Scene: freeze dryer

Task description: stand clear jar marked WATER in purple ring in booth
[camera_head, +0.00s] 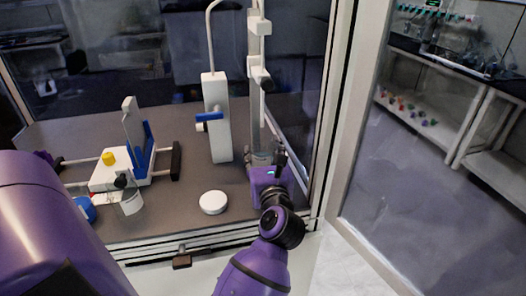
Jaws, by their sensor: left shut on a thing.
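My left gripper (279,160) reaches in over the front edge of the booth at its right side. Its dark fingers are shut on a clear jar (261,158), which looks roughly upright; my purple wrist hides its lower part. No WATER marking can be read on it from here. I cannot pick out the purple ring apart from the purple of my own wrist, and I cannot tell whether the jar touches the booth floor (190,190). My right gripper is not in view.
A white round piece (213,202) lies on the floor left of my wrist. Behind stand a white unit with a blue part (217,140) and a white column (258,45). A white device with a yellow knob (108,158) and a small whitish cup (131,203) are at left. The booth's frame post (335,100) is close at right.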

